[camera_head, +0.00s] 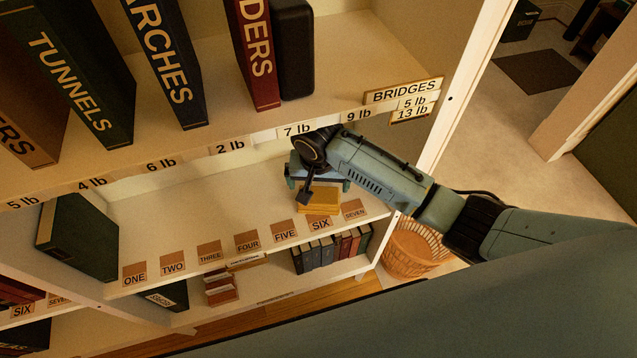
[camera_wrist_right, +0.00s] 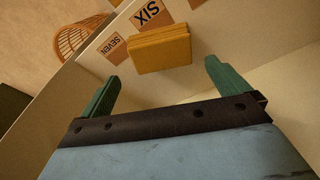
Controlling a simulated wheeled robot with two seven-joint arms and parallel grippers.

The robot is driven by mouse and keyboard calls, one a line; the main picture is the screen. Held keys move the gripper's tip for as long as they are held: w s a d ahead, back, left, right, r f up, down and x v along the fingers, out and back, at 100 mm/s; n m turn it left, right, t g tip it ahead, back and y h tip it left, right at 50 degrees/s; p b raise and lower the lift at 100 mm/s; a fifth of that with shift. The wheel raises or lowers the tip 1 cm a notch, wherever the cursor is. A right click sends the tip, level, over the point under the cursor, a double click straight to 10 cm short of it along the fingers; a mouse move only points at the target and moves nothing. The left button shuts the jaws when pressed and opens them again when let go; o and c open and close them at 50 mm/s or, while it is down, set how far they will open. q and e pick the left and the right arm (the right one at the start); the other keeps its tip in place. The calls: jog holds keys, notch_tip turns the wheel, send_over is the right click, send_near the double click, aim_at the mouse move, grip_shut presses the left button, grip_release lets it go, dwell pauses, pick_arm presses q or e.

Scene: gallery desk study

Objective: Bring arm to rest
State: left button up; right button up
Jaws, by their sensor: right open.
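My right arm (camera_head: 375,172) reaches in from the right over the shelf. My right gripper (camera_head: 318,182) is over the middle shelf, close to a yellow block-like book (camera_head: 318,203) that lies behind the SIX label (camera_head: 320,224). In the right wrist view the gripper's two green fingers (camera_wrist_right: 160,85) are wide apart with nothing between them. The yellow book (camera_wrist_right: 160,49) lies beyond the fingertips, apart from them, at the SIX label (camera_wrist_right: 150,14). My left gripper does not show.
Large books such as ARCHES (camera_head: 165,60) and TUNNELS (camera_head: 75,70) stand on the upper shelf (camera_head: 370,60) above the arm. A dark green book (camera_head: 77,237) leans at the left of the middle shelf. A wicker basket (camera_head: 412,250) stands on the floor beside the bookcase.

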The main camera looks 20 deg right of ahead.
dwell(0.4)
jog(key=shift+s+a+f, duration=0.15)
jog(key=shift+s+a, duration=0.05)
jog(key=shift+s, duration=0.15)
jog(key=s+d+n+t+y, duration=0.15)
jog(key=s+n, duration=0.25)
jog(key=s, duration=1)
jog(key=s+d+r+n, duration=0.2)
jog(key=s+d+r, duration=0.3)
jog(key=s+d, duration=0.35)
notch_tip(320, 180, down, 24)
jog(key=s+r, duration=0.1)
jog(key=s+d+f+g, duration=0.1)
jog(key=s+f, duration=0.7)
jog(key=s+d+f+g+h, duration=0.1)
jog(key=s+d+f, duration=0.1)
jog(key=s+f, duration=0.6)
jog(key=shift+s+d+f+n, duration=0.3)
jog(key=shift+f+n, duration=0.05)
jog(key=shift+n, duration=0.05)
